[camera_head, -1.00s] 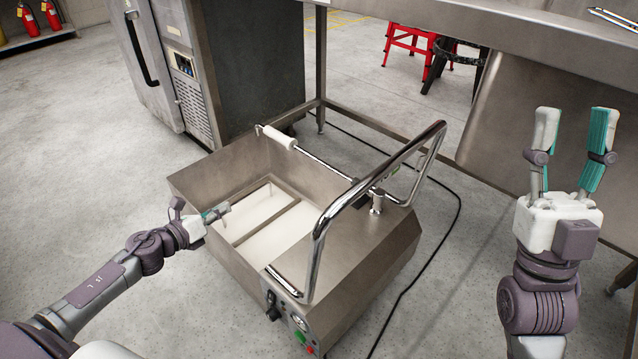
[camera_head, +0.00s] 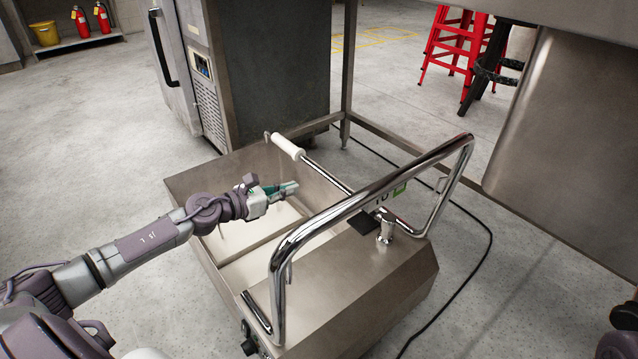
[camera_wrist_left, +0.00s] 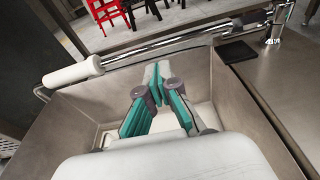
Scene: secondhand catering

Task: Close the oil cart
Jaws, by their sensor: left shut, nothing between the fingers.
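The oil cart (camera_head: 395,285) is a steel box on the floor, and its basin stands open with no lid over it. A chrome tube handle (camera_head: 330,225) rises over its right part. A thin rod with a white grip (camera_head: 287,146) lies across the far side; the white grip also shows in the left wrist view (camera_wrist_left: 72,76). My left gripper (camera_head: 292,188) is over the open basin, shut and empty, a little short of the rod. In the left wrist view its teal fingers (camera_wrist_left: 157,72) meet at the tips below the rod. My right gripper is out of the head view.
A steel cabinet (camera_head: 265,65) stands behind the cart, and a steel table leg (camera_head: 347,75) is close to the far corner. A black cable (camera_head: 470,290) runs along the floor at right. Red stools (camera_head: 455,45) stand farther back. The floor at left is clear.

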